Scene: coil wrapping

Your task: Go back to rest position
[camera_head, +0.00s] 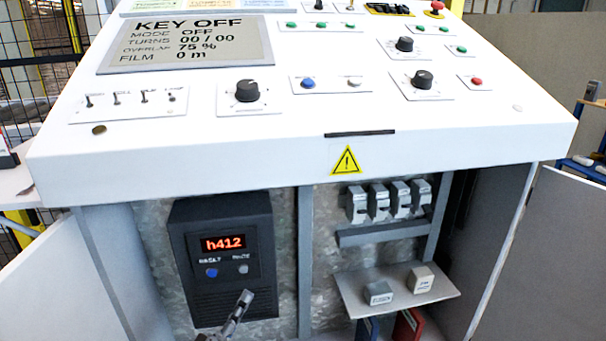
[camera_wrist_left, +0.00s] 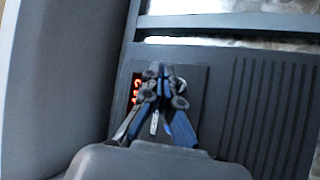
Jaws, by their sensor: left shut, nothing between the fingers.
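My left gripper (camera_head: 245,298) shows at the bottom of the head view, in front of the lower part of a black drive box (camera_head: 222,290). Its fingers are together and hold nothing. In the left wrist view the shut gripper (camera_wrist_left: 161,72) points at the box's small panel and covers part of its red display. In the head view that display (camera_head: 223,243) reads "h412", with a blue button (camera_head: 211,272) and a grey button (camera_head: 243,269) below it. I cannot tell whether the fingertips touch the box. My right gripper is not in view.
A white control console (camera_head: 300,155) with knobs and switches overhangs the open cabinet; its screen (camera_head: 187,43) reads "KEY OFF". Cabinet doors stand open at left and right (camera_head: 565,250). A small shelf (camera_head: 395,292) holding two blocks juts out right of the box, below several grey breakers (camera_head: 390,200).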

